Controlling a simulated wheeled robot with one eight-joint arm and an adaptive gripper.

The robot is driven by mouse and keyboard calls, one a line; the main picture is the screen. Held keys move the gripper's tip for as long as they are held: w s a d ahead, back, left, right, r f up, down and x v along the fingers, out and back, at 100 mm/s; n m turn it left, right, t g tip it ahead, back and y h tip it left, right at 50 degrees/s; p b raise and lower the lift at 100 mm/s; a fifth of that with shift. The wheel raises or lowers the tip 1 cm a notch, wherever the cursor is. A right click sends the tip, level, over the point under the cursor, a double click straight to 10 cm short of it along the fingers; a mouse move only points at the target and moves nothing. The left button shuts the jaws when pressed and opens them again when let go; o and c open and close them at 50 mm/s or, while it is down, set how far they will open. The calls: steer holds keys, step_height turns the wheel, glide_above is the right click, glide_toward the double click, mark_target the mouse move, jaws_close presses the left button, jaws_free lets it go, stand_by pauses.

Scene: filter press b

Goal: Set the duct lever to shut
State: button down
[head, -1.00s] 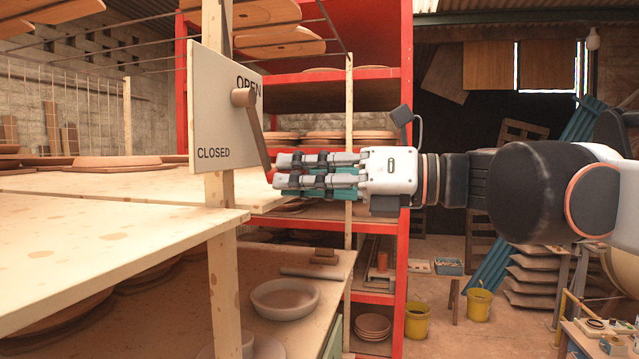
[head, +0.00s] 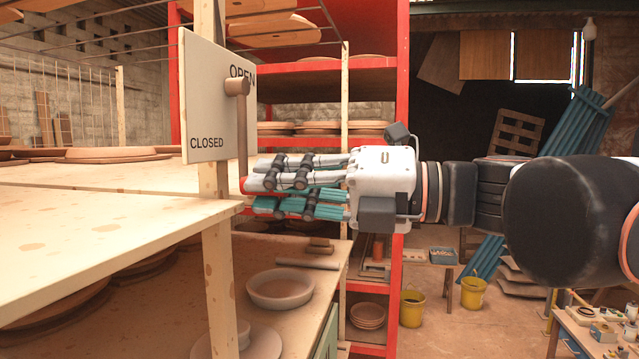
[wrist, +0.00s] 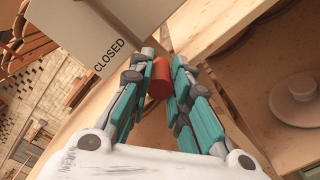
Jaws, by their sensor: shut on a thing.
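The duct lever (head: 242,130) is a brown bar on a round pivot at the right part of a pale sign (head: 205,100). The sign reads OPEN at upper right and CLOSED at lower left. The lever hangs about straight down from its pivot, to the right of the word CLOSED. My gripper (head: 250,188) reaches in from the right, with its fingertips at the lever's lower end. In the wrist view, the lever's reddish end (wrist: 160,78) sits between the two fingers, which are shut on it. The fingers partly hide the lever's lower end in the head view.
A wooden post (head: 216,250) stands below the sign. A pale board shelf (head: 110,235) lies to the left, close to the fingertips. A red rack (head: 398,120) stands behind my gripper. A bowl (head: 281,288) sits on the lower shelf.

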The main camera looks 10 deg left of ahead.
stand_by(0.3)
steer(key=c, duration=1.4)
jaws_free()
steer(key=shift+s, duration=0.1)
steer(key=shift+c, duration=0.2)
steer(key=d, duration=1.2)
steer(key=shift+s, duration=0.35)
